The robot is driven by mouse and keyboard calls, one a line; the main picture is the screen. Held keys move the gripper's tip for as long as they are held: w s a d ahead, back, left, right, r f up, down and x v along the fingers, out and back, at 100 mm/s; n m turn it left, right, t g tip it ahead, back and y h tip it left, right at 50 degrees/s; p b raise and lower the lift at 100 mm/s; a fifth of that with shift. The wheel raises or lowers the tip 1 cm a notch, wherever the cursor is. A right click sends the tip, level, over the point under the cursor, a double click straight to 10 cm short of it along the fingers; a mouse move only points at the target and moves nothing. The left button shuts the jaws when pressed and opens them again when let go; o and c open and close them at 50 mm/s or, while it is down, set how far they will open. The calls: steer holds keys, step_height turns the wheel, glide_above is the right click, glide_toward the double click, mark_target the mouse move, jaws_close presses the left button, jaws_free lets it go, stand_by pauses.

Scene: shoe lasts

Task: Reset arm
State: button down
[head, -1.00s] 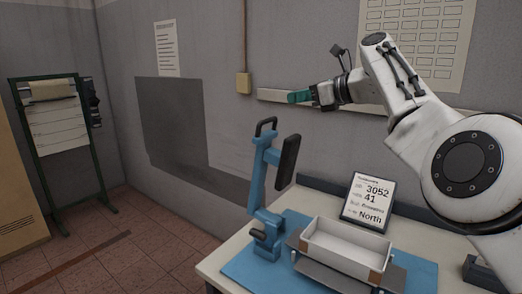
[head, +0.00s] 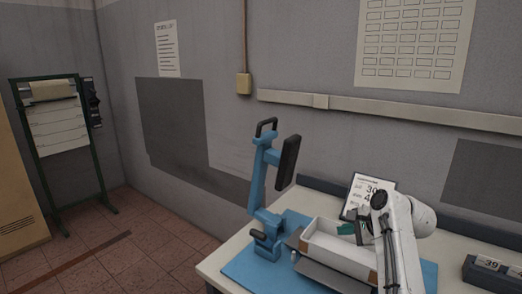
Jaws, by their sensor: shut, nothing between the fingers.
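My gripper (head: 347,229) shows in the head view as small teal fingers, shut and empty, over the white tray (head: 337,251) on the table. My white arm reaches in at the lower right, folded low over the table, and hides the tray's right end. The tray looks empty in the part that shows. Whether the fingers touch the tray cannot be told.
A blue stand (head: 262,190) with dark pads rises left of the tray on a blue mat (head: 246,268). A sign card (head: 362,190) leans behind, partly hidden by my arm. Numbered labels (head: 490,264) sit at the right. Open tiled floor (head: 150,265) lies left.

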steer(key=s+d+f+n+h, duration=0.1)
steer(key=s+f+n, duration=0.1)
steer(key=s+f, duration=0.2)
steer(key=s+d+f+n+g+h, duration=0.1)
steer(key=s+f+n, duration=0.1)
steer(key=s+f, duration=0.2)
steer(key=s+f+n+h, duration=0.1)
steer(key=s+f+n, duration=0.1)
steer(key=s+f, duration=0.3)
steer(key=shift+s+d+f+n+g, duration=0.1)
steer(key=shift+s+d+n+g, duration=0.1)
steer(key=shift+s, duration=0.9)
steer(key=shift+s+d+n+g, duration=0.2)
steer(key=shift+s, duration=0.85)
steer(key=s+f+n+g+h, duration=0.1)
steer(key=s+f+n, duration=0.3)
steer(key=s, duration=1.4)
steer(key=s+f+n+g+h, duration=0.1)
steer(key=s+f+n+g, duration=0.3)
steer(key=s, duration=1.4)
steer(key=shift+s+d+g, duration=0.3)
steer(key=shift+s, duration=0.05)
